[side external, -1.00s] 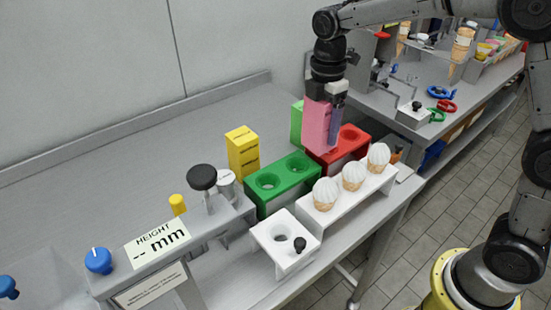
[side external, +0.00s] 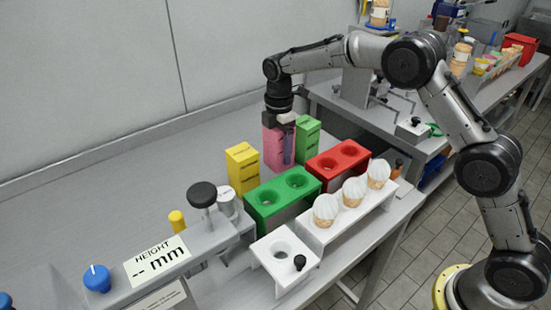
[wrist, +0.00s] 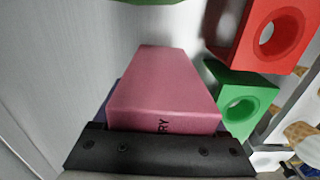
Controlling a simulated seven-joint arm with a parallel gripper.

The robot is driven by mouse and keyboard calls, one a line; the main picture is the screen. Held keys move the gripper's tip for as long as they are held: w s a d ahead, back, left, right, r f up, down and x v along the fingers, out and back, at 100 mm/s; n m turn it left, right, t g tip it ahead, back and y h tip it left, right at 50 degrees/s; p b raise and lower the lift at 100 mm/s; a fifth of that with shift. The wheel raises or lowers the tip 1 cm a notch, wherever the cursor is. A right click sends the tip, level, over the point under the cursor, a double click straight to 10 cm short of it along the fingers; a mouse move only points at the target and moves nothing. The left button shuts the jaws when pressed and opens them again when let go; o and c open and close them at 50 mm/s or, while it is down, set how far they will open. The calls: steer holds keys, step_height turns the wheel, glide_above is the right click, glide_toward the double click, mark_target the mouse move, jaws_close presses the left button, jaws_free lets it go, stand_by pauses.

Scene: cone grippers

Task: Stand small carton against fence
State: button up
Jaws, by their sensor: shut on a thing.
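A pink carton (side external: 273,150) is upright in my gripper (side external: 282,128), between the yellow carton (side external: 242,168) and the green carton (side external: 307,138). My gripper is above it, shut on its upper part, with a bluish finger on its right side. Whether its base touches the table is unclear. In the wrist view the pink carton (wrist: 165,80) fills the middle, with part of its lettering showing by my gripper (wrist: 155,140). No separate fence is clear; a raised rim (side external: 110,150) runs along the table's back.
The green two-hole block (side external: 268,212) and red two-hole block (side external: 325,172) stand in front of the cartons. A white rack (side external: 350,213) with cones is nearer. The height gauge (side external: 157,252) is at left. The table behind the cartons is clear.

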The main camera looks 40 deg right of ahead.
steer(key=shift+w+f, duration=0.35)
steer(key=shift+f, duration=0.05)
steer(key=shift+w+f, duration=0.15)
steer(key=shift+f, duration=0.65)
steer(key=shift+w+f, duration=0.1)
steer(key=shift+f, duration=0.65)
steer(key=shift+f, duration=0.25)
steer(key=o, duration=1.5)
steer(key=r, duration=1.3)
steer(key=shift+s+a+r, duration=0.15)
steer(key=shift+a+r, duration=0.05)
steer(key=shift+r, duration=0.2)
